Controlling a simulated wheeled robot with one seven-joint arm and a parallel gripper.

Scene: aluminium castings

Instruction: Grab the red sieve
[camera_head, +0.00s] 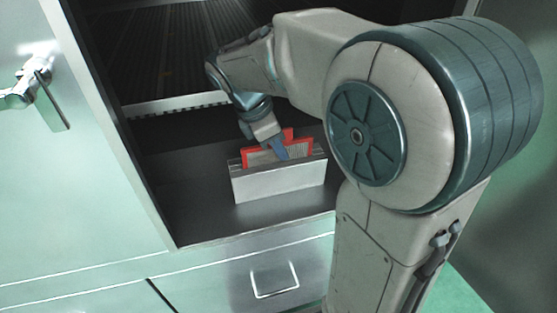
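The red sieve (248,157) has a red frame around a light mesh panel. It stands upright in a light grey holder (278,184) on the dark floor of the open cabinet, with its upper part showing above the holder's rim. My gripper (281,152) is down at the sieve's top edge, over its right half, and covers part of the frame and mesh. The blue-grey fingertip overlaps the sieve in the picture. I cannot tell whether the fingers are open or closed on it. The lower part of the sieve is hidden in the holder.
The cabinet's left wall and edge (125,150) stand beside the opening. A ribbed dark surface with a light perforated edge (175,104) lies behind the holder. A drawer with a metal handle (275,283) is below. Dark floor left of the holder is clear.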

